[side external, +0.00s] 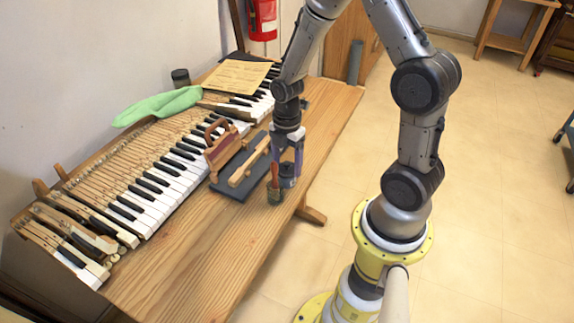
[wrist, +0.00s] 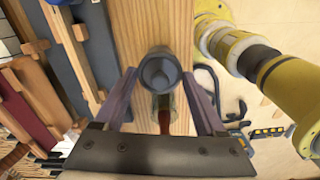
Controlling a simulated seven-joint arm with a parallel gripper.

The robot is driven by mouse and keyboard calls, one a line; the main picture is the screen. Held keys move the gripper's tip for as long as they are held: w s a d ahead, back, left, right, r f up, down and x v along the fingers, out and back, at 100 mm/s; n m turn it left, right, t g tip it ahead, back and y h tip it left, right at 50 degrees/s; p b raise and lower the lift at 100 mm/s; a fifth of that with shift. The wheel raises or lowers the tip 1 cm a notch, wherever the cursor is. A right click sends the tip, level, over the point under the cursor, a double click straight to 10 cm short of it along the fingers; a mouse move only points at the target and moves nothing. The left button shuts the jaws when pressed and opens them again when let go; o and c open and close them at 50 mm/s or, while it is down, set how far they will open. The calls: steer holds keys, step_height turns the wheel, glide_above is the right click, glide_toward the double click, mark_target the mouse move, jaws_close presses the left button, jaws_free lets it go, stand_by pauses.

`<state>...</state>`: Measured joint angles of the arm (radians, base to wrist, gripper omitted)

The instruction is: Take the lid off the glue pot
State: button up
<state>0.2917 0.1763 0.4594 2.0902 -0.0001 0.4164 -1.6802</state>
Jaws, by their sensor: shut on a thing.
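My gripper (wrist: 160,85) is shut on a dark grey round piece (wrist: 160,72) with a hollow top, which appears to be the glue pot's lid. In the side view my gripper (side external: 288,170) points down near the table's right edge. The glue pot (side external: 275,196) is a small greenish jar just in front and left of the fingers, with a red handle-like piece (side external: 275,172) rising from it. In the wrist view a reddish piece (wrist: 165,122) shows below the grey piece. Whether the grey piece touches the pot is unclear.
A dark board (side external: 226,186) with wooden tools lies left of my gripper. Piano keys (side external: 160,190) run along the wall side, with a green cloth (side external: 160,105), a paper (side external: 238,76) and a dark jar (side external: 180,78) behind. The wooden table (side external: 205,265) is clear at the front.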

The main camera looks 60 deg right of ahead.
steer(key=s+a+r, duration=0.4)
steer(key=s+r, duration=0.8)
steer(key=s, duration=0.1)
steer(key=w+d+f, duration=0.3)
steer(key=w+f, duration=0.1)
steer(key=w+d+f, duration=0.3)
steer(key=d+f, duration=0.1)
steer(key=w+d+f, duration=0.3)
steer(key=w, duration=0.1)
steer(key=shift+w+d+f, duration=0.2)
steer(key=shift+w+f, duration=0.15)
steer(key=shift+f, duration=0.05)
steer(key=shift+w+d+f, duration=0.3)
steer(key=shift+w+f, duration=0.25)
steer(key=shift+f, duration=1.7)
steer(key=shift+f, duration=0.15)
